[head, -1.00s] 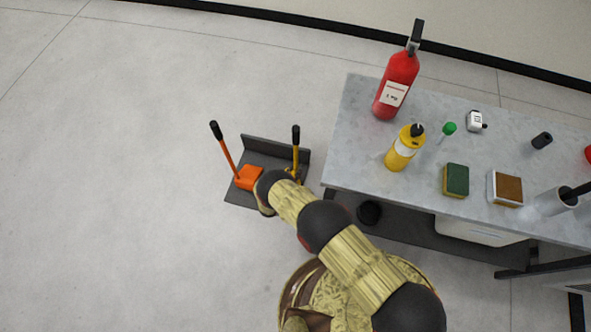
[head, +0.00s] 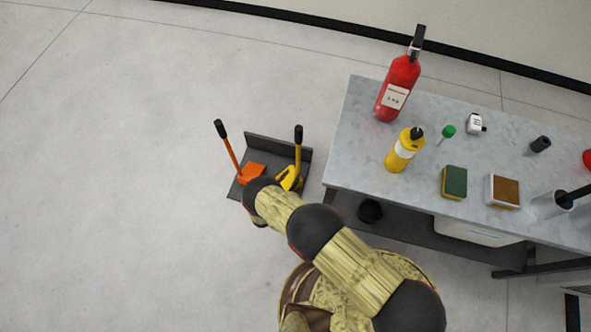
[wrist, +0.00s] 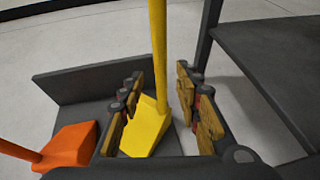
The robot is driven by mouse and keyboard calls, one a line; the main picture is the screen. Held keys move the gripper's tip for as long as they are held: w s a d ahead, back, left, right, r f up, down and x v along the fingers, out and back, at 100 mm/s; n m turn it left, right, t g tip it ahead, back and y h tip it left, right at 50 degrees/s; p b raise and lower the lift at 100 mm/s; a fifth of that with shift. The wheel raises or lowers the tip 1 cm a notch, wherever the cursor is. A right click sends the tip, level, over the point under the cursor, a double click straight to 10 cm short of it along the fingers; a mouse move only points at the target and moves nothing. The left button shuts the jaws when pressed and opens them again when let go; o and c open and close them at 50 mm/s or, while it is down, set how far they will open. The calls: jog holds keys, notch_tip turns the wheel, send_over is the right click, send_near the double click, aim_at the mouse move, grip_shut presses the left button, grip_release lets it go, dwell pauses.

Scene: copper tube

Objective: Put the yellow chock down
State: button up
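The yellow chock (head: 290,178) stands on a dark grey holder (head: 271,148) on the floor, its handle with a black grip pointing up. In the wrist view the yellow chock (wrist: 147,128) has its wedge resting on the holder floor, and its handle rises between my fingers. My gripper (wrist: 160,72) is open, with gaps between the handle and the fingers on both sides. In the head view my wrist hides the fingers and the near part of the holder.
An orange chock (head: 254,170) with a tilted handle stands on the same holder, left of the yellow one. A grey table (head: 350,145) is close on the right, carrying a fire extinguisher (head: 398,88), a yellow bottle (head: 404,150) and sponges. The floor on the left is clear.

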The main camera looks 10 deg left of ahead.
jog(key=p+v, duration=0.1)
jog(key=v, duration=0.3)
jog(key=shift+s+r, duration=0.1)
jog(key=shift+s, duration=0.1)
jog(key=shift+a, duration=0.1)
dwell(0.3)
